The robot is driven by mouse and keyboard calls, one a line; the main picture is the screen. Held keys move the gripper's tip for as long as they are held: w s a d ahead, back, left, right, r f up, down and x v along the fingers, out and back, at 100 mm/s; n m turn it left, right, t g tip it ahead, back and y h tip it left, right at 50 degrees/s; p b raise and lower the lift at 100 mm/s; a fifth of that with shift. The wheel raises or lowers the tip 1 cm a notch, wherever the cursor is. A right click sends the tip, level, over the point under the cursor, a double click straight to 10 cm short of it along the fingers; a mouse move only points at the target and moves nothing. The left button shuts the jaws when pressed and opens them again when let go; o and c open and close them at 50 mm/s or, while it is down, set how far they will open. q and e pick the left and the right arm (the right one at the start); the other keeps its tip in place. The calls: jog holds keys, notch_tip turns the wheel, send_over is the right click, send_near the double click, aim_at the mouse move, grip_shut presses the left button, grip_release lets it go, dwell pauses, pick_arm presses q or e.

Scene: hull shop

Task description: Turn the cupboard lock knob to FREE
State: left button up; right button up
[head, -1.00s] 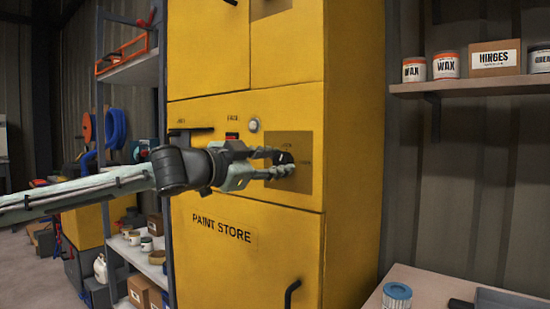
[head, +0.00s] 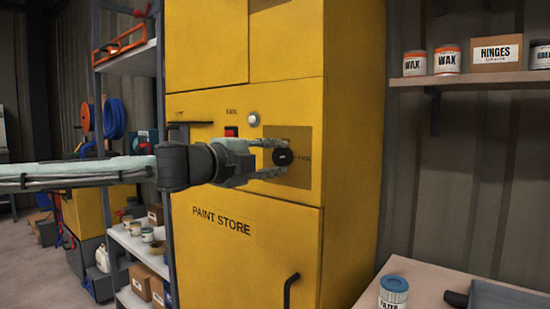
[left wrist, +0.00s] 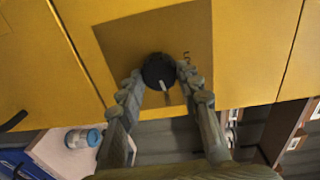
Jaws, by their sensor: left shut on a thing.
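The yellow cupboard (head: 350,150) marked PAINT STORE fills the middle of the head view. Its black round lock knob (head: 283,157) sits on a darker square plate (head: 304,176). My left gripper (head: 279,158) reaches in from the left with its fingers around the knob. In the left wrist view the knob (left wrist: 158,70) lies between the fingertips, which are shut on it. A pale pointer line shows on the knob's face. The lettering around the knob is partly hidden and too small to read for sure. My right gripper is not in view.
A red switch (head: 231,132) and a pale round button (head: 253,119) sit left of the plate. A black door handle (head: 291,292) is below. A bench with a filter (head: 394,292) stands at the right, under a shelf (head: 470,82) of tins and boxes.

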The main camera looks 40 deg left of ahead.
pick_arm(q)
jog(key=shift+m, duration=1)
jog(key=o, duration=1.2)
jog(key=shift+c, duration=0.2)
jog(key=shift+s, duration=0.1)
jog(key=shift+s+r, duration=0.2)
jog(key=shift+s, duration=0.95)
jog(key=s, duration=0.9)
jog(key=shift+s+a, duration=0.3)
jog(key=shift+a, duration=0.1)
